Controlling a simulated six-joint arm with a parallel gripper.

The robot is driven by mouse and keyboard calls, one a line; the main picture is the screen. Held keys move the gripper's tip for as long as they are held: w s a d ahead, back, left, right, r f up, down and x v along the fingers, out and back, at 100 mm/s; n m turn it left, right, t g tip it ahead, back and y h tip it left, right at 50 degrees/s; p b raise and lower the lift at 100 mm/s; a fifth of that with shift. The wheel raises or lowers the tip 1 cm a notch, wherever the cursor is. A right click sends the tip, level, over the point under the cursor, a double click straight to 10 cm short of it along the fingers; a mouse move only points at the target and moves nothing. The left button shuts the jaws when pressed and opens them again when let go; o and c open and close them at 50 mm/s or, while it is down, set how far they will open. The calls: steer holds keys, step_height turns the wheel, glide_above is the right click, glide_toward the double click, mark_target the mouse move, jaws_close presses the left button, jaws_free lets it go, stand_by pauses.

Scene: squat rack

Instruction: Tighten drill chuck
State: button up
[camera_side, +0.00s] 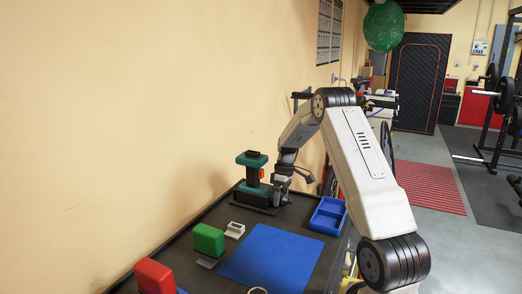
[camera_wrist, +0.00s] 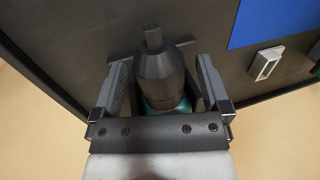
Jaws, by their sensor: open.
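The drill (camera_side: 252,177), teal and black with a small orange patch, stands at the back of the black table against the wall. In the wrist view its dark tapered chuck (camera_wrist: 160,72) lies between my two fingers, with a bit of the teal body (camera_wrist: 165,104) below it. My gripper (camera_wrist: 163,70) is open around the chuck, with a visible gap at each side. In the side view my gripper (camera_side: 281,192) is low, just right of the drill, and hides the chuck there. I cannot tell how tight the chuck is.
A blue tray (camera_side: 318,224) is right of the drill. A blue mat (camera_side: 270,258) lies in front. A small white frame (camera_side: 235,230), a green block (camera_side: 208,239) and a red block (camera_side: 154,277) line the left side. The wall runs close behind.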

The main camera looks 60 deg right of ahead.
steer(key=shift+v, duration=3.6)
steer(key=shift+s, duration=0.1)
steer(key=shift+s+t, duration=0.7)
steer(key=shift+t, duration=0.4)
steer(key=shift+s+d+r+m+t, duration=0.15)
steer(key=shift+s+m+t, duration=0.15)
steer(key=shift+s+t, duration=0.75)
steer(key=shift+w, duration=0.2)
steer(key=shift+x, duration=3.9)
steer(key=shift+c, duration=0.2)
